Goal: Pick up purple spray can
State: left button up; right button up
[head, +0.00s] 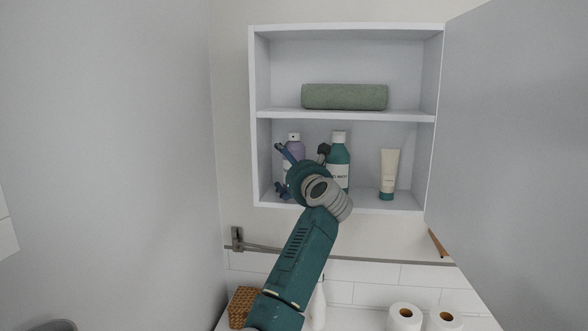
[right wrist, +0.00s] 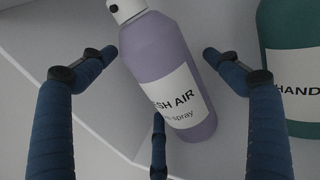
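The purple spray can (head: 294,149) stands on the lower shelf of the open wall cabinet, at its left side; my right arm hides much of it in the head view. In the right wrist view the can (right wrist: 168,52) has a white cap and a white label with "SH AIR" showing. My right gripper (head: 282,168) is at the can. In the right wrist view its blue fingers (right wrist: 160,62) are spread open, one on each side of the can and another below it, with gaps at the sides. My left gripper is not in view.
A green hand-wash bottle (head: 339,155) stands close to the right of the can. A cream tube (head: 389,172) is further right. A rolled green towel (head: 345,97) lies on the upper shelf (head: 345,115). The open cabinet door (head: 510,130) fills the right side.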

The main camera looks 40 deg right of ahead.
jog(key=c, duration=1.2)
jog(key=shift+r, duration=0.2)
